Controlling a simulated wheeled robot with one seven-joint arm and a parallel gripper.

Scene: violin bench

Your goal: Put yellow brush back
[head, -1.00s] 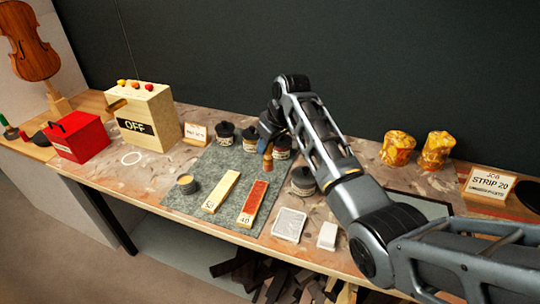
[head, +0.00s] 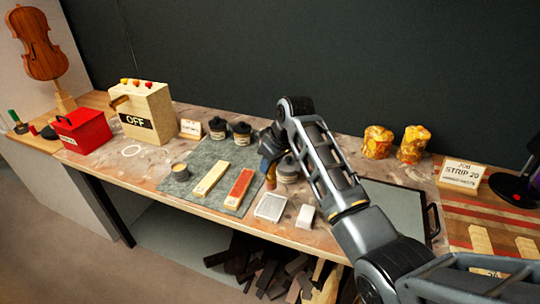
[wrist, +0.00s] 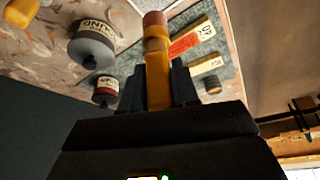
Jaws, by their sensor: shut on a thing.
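My gripper (head: 267,160) is shut on a yellow brush (wrist: 157,82), whose yellow handle and pinkish-red tip show in the wrist view. In the head view the brush's lower end (head: 270,182) hangs down near the right edge of the grey mat (head: 181,188), just left of a dark-lidded jar (head: 289,172). Two more jars (head: 217,128) (head: 242,133) stand at the back of the mat. My arm hides part of the bench behind the gripper. In the wrist view a grey jar (wrist: 92,47) and a red-labelled jar (wrist: 105,92) lie left of the brush.
On the mat are a small cup (head: 180,171), a pale strip (head: 211,179) and a red strip (head: 239,188). A white tray (head: 271,206) and white block (head: 305,216) lie in front. A yellow OFF box (head: 146,115) and red box (head: 82,131) stand left; amber lumps (head: 377,140) stand right.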

